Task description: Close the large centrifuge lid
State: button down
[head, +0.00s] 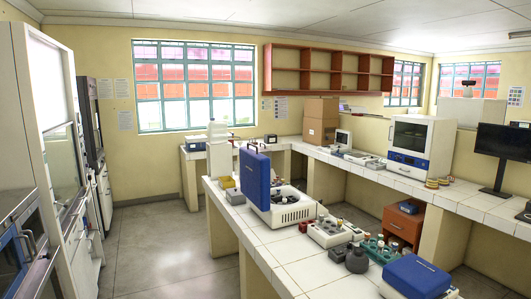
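The large centrifuge (284,211) stands on the tiled island bench, a white body with a blue lid (255,178). The lid is open and stands about upright at the left side of the body. The rotor well on top is partly in view to the right of the lid. A second device with a blue lid (414,275) sits at the near end of the same bench, and its lid is down. My gripper is not in this view.
Tube racks (330,232) and dark bottles (357,260) crowd the island bench (293,263) near the centrifuge. A wall bench (393,170) with an incubator (421,145) runs along the right. The floor (165,245) left of the island is clear.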

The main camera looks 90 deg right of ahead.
aim_at(254, 167)
jog(key=z, duration=2.8)
jog(key=i, duration=2.5)
jog(key=u, duration=1.5)
jog(key=i, duration=1)
jog(key=z, duration=0.05)
